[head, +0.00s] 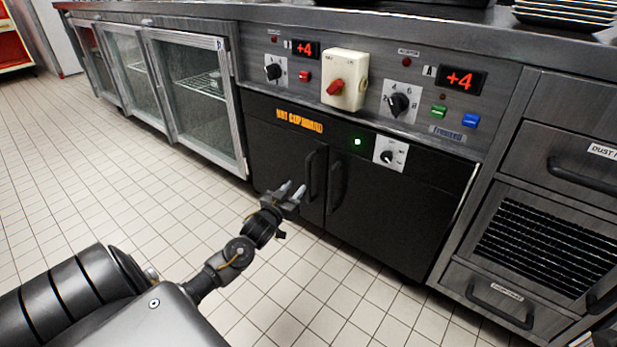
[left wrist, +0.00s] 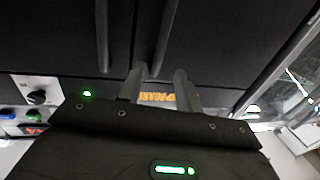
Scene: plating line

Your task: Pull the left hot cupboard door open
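The hot cupboard has two black doors under an orange label (head: 299,121). The left door (head: 270,150) looks shut, with an upright dark bar handle (head: 311,177) near its right edge. The right door's handle (head: 336,187) stands close beside it. My left gripper (head: 292,189) is open and empty, just left of and in front of the left door's handle. In the left wrist view, which is upside down, the left handle (left wrist: 168,38) lines up between the spread fingers (left wrist: 160,82); I cannot tell whether they touch it. The right handle (left wrist: 102,35) is outside them.
Glass-door cabinets (head: 200,95) stand to the left. A control panel with knobs, a red switch (head: 335,88) and displays (head: 461,79) is above the doors. Drawers (head: 575,165) are to the right. The tiled floor (head: 120,170) in front is clear.

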